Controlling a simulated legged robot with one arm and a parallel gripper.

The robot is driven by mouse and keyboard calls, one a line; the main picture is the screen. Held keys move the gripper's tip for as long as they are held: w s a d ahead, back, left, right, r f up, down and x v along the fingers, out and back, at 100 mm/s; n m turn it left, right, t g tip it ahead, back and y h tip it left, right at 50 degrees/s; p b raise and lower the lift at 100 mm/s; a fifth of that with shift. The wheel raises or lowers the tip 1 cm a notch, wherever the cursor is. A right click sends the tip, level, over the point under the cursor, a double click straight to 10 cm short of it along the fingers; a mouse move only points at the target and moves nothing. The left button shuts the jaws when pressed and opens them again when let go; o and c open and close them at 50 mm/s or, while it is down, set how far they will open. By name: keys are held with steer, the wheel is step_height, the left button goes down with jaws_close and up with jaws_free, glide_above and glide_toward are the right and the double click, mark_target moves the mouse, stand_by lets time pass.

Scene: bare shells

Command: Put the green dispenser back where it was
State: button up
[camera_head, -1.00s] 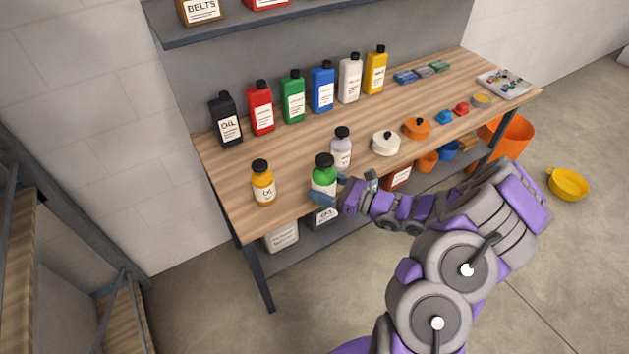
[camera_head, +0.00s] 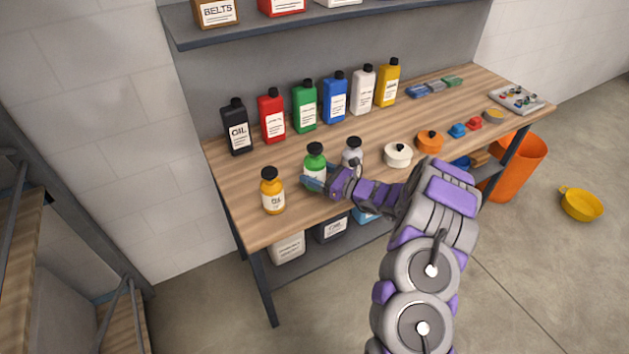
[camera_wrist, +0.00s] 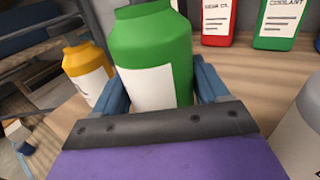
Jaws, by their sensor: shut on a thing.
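The green dispenser (camera_head: 315,163) is a rounded bottle with a black cap and a white label. It is upright over the front part of the workbench, between the orange-yellow bottle and the clear grey bottle. My gripper (camera_head: 318,184) is shut on it low down, reaching in from the right. In the wrist view the green dispenser (camera_wrist: 152,60) stands between the blue fingers of my gripper (camera_wrist: 160,95), its label facing me. Its base is hidden by my gripper, so I cannot tell whether it touches the bench top.
The orange-yellow bottle (camera_head: 271,192) stands close on the left, the clear grey bottle (camera_head: 352,152) close on the right. A row of square bottles, among them a green one (camera_head: 304,107), stands behind. A white pot (camera_head: 397,155) is further right. Bare workbench (camera_head: 235,185) lies at left.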

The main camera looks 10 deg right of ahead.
steer(key=shift+w+a, duration=0.1)
steer(key=shift+w, duration=0.15)
steer(key=shift+w+f, duration=0.15)
steer(key=shift+f, duration=0.15)
step_height(320, 180, down, 3)
steer(key=shift+b, duration=0.65)
steer(key=shift+r, duration=0.1)
steer(key=o, duration=1.5)
steer(key=shift+o, duration=0.2)
